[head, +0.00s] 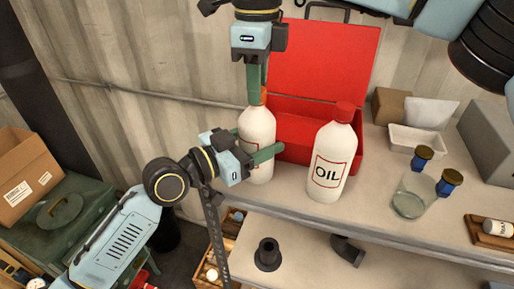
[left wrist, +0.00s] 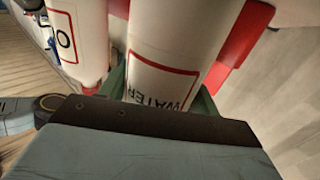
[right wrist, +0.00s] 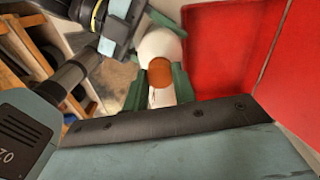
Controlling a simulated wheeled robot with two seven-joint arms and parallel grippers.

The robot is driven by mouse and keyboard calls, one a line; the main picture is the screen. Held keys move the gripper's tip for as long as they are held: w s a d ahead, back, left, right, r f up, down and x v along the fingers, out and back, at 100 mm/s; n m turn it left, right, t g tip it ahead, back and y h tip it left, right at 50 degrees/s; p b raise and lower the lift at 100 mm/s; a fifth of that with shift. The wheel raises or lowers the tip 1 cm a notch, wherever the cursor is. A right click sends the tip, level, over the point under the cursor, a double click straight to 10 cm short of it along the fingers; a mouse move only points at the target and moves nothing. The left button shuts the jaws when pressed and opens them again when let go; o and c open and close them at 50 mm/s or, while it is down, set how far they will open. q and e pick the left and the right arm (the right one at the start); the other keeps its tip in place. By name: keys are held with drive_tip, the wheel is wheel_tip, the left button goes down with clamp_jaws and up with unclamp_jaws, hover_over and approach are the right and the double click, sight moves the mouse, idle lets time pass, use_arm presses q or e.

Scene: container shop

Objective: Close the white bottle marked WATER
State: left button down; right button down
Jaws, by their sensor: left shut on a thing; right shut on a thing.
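The white bottle marked WATER (head: 259,124) stands upright on the shelf, left of the OIL bottle. Its label shows in the left wrist view (left wrist: 160,75). An orange-brown cap (right wrist: 161,73) is at the bottle's top; I cannot tell how far it is screwed on. My left gripper (head: 262,156) is shut around the bottle's body from the left and front, hiding most of the label in the head view. My right gripper (head: 257,90) points down from above and is shut on the cap, with its fingers (right wrist: 157,88) on either side of it.
The white OIL bottle (head: 333,150) with a red cap stands close to the right. An open red toolbox (head: 325,55) is behind both bottles. A glass jar (head: 410,195), blue-and-gold lidded items (head: 422,158) and a white tray (head: 416,143) are further right. The shelf's front edge (head: 380,238) is bare.

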drive_tip(key=m, duration=0.7)
drive_tip(key=shift+m, duration=0.3)
drive_tip(key=m, duration=0.3)
drive_tip(key=shift+m, duration=0.3)
drive_tip(key=m, duration=0.5)
drive_tip(key=c, duration=1.1)
unclamp_jaws()
drive_tip(key=shift+c, duration=0.2)
drive_tip(key=shift+r, duration=0.1)
drive_tip(key=shift+r, duration=2.15)
drive_tip(key=shift+c, duration=0.3)
